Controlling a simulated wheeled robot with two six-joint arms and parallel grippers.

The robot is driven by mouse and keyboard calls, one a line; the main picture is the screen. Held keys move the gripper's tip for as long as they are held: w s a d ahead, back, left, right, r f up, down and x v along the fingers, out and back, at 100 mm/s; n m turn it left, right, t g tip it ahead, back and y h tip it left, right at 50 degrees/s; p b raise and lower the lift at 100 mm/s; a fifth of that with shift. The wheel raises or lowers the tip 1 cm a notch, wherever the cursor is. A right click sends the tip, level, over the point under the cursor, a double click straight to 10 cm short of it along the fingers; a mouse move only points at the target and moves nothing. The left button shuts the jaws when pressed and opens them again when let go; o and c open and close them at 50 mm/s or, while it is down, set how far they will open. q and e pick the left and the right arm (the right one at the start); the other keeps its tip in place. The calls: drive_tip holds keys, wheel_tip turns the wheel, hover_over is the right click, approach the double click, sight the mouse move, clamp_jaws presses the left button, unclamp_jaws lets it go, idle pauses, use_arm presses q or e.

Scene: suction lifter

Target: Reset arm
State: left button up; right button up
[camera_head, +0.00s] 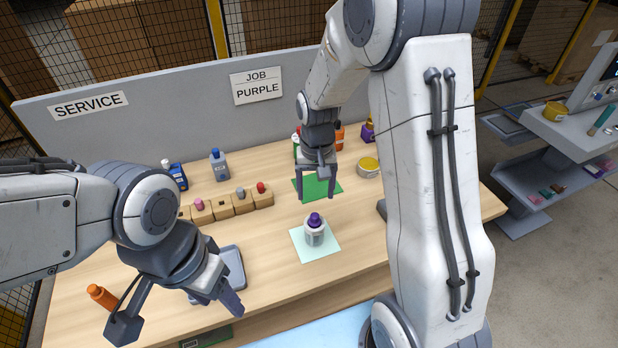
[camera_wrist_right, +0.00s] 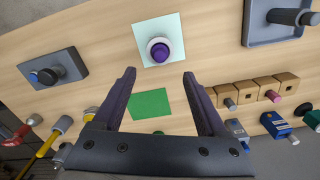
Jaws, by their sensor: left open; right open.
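My right gripper (camera_head: 317,196) hangs above the table over the green mat (camera_head: 322,190), with its fingers pointing down. It is open and empty, and both fingers show in the right wrist view (camera_wrist_right: 159,75). My left gripper (camera_head: 178,313) is open and empty at the lower left, in front of the grey tray (camera_head: 234,268). A grey-and-white container with a purple top (camera_head: 314,234) stands upright on a pale mint mat (camera_head: 330,248). In the right wrist view the purple-topped container (camera_wrist_right: 159,52) sits beyond the fingertips, apart from them.
Wooden blocks (camera_head: 222,207) with coloured pegs stand in a row. Blue (camera_head: 178,177) and grey (camera_head: 219,166) bottles stand behind them. A yellow-topped tin (camera_head: 368,168) is at right, an orange cylinder (camera_head: 101,296) at left. A partition with a "JOB PURPLE" sign (camera_head: 257,87) closes the back.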

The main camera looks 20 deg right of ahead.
drive_tip(key=s+a+r+n+b, duration=0.1)
drive_tip(key=s+a+r+n, duration=0.1)
drive_tip(key=s, duration=0.5)
drive_tip(key=s+a+r+n+b, duration=0.1)
drive_tip(key=s+a+r+n, duration=0.1)
drive_tip(key=s+a+n, duration=0.3)
drive_tip(key=s+a+r+n+y+b, duration=0.1)
drive_tip(key=s+a+n+b, duration=0.1)
drive_tip(key=s+a, duration=0.5)
drive_tip(key=s+n, duration=0.1)
drive_tip(key=s, duration=0.3)
drive_tip(key=shift+s+r+n, duration=0.25)
drive_tip(key=shift+r+n, duration=0.05)
drive_tip(key=shift+r, duration=0.1)
